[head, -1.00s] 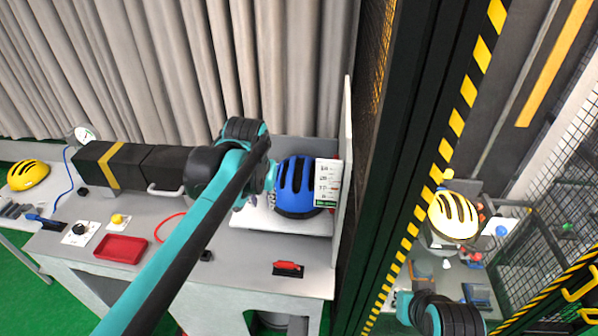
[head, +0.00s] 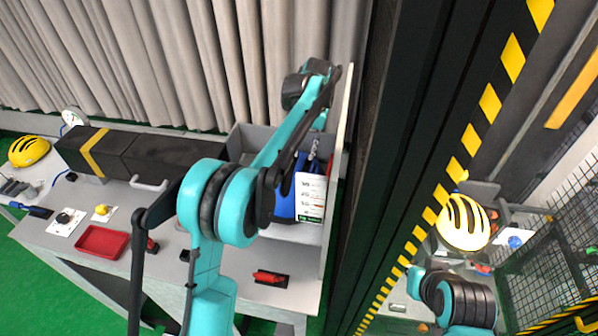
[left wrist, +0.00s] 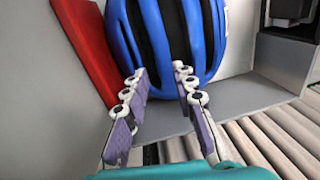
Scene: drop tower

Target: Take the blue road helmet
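The blue road helmet (head: 284,204) sits in a grey open-topped bin (head: 242,140) on the bench, partly hidden by my left arm and a white card. It fills the top of the left wrist view (left wrist: 205,35), with dark vents between blue ribs. My left gripper (head: 314,150) hangs over the bin by the helmet. In the left wrist view its fingers (left wrist: 160,72) are apart, with their tips in front of the helmet's ribs. Nothing is visibly clamped; contact is unclear. My right gripper (head: 413,280) is low right, its fingers too small to read.
The white printed card (head: 311,197) stands beside the helmet, near the bin's right wall. A red panel (left wrist: 85,45) leans left of the helmet. A red tray (head: 102,242) lies on the bench.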

